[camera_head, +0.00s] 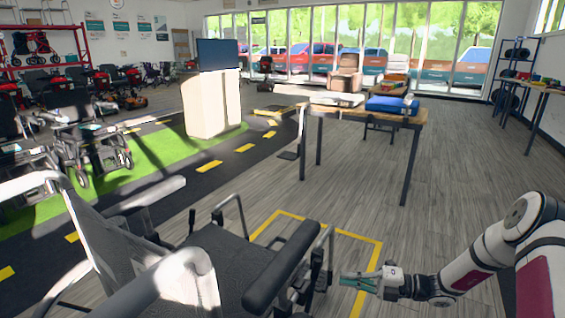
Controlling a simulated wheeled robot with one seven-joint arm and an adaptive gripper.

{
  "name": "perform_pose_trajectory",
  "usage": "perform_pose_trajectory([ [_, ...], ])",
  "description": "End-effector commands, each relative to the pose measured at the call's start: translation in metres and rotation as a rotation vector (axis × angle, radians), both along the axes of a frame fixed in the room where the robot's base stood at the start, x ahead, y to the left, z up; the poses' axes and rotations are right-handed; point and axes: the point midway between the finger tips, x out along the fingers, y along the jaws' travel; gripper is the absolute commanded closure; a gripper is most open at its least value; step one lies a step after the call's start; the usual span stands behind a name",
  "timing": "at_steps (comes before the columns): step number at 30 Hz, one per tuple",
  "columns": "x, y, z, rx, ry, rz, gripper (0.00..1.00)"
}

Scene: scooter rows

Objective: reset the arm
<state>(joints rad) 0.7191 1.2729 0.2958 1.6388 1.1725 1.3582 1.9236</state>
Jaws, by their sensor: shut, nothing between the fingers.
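My gripper (362,281) is at the lower right, at the end of my white and dark red arm, which reaches in from the right edge. Its fingers point left and are shut with nothing between them. It is over the floor near a yellow taped outline (358,240), just right of the wheelchair's dark armrest in the picture. I cannot tell the exact gap to the chair.
A grey wheelchair (215,250) fills the lower left and middle. A wooden table (420,118) with a blue case (391,104) stands ahead. Scooters line the left. Grey floor (470,150) is clear at right.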

Motion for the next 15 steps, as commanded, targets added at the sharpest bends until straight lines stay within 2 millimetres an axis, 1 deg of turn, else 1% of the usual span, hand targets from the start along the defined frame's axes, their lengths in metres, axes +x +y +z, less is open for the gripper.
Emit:
perform_pose_trajectory([
  [1, -0.004, 0.007, 0.02, -0.054, -0.067, 0.056, 1.0],
  [3, -0.013, 0.017, 0.043, -0.128, -0.168, 0.136, 1.0],
  [8, -0.039, 0.037, 0.091, -0.28, -0.403, 0.327, 1.0],
  [9, -0.047, 0.041, 0.103, -0.314, -0.461, 0.373, 1.0],
  [11, -0.059, 0.048, 0.12, -0.361, -0.548, 0.447, 1.0],
  [15, -0.089, 0.061, 0.156, -0.458, -0.754, 0.621, 1.0],
])
